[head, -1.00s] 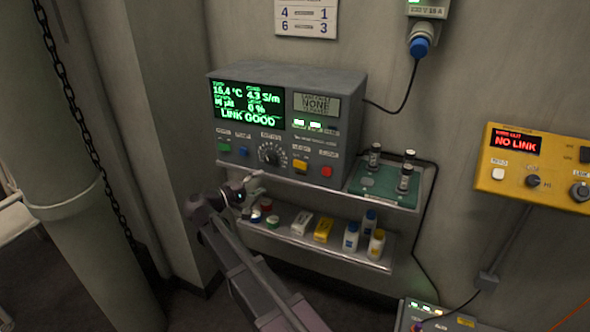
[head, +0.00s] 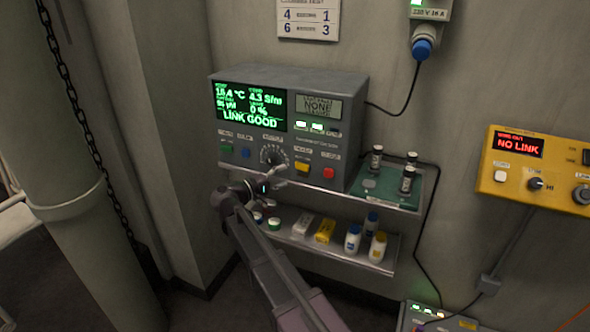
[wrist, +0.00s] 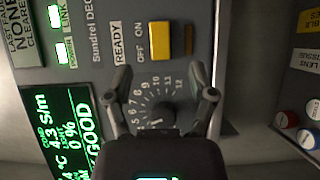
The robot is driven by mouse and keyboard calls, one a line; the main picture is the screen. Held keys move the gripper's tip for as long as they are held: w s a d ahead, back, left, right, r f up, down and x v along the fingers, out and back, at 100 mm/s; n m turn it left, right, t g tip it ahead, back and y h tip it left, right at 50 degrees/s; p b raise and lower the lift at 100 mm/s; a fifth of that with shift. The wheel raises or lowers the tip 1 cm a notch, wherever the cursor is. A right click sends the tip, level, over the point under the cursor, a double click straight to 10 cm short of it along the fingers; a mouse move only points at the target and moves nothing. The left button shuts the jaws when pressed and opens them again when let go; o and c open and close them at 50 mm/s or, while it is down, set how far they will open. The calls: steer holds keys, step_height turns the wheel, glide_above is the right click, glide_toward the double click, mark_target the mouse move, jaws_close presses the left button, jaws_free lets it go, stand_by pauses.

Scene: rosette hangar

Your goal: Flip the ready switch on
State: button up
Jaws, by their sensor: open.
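The ready switch is a yellow rocker on the front of the grey console (head: 345,82), low and right of its dial (head: 272,155). The switch (head: 302,167) also shows in the wrist view (wrist: 170,40), beside the printed READY and OFF ON labels. Its position, on or off, I cannot tell. My gripper (head: 277,178) is in front of the console's lower edge, to the left of and below the switch. In the wrist view my gripper (wrist: 161,78) is open and empty. The dial lies between its fingers, and the switch is beyond the fingertips.
A red button (head: 328,173) sits right of the switch. A green tray (head: 372,196) with several dark vials stands on the upper shelf's right. The lower shelf (head: 340,250) holds bottles and boxes. A yellow box (head: 520,185) reading NO LINK hangs at the right.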

mark_target(303, 168)
steer(key=shift+x, duration=3.5)
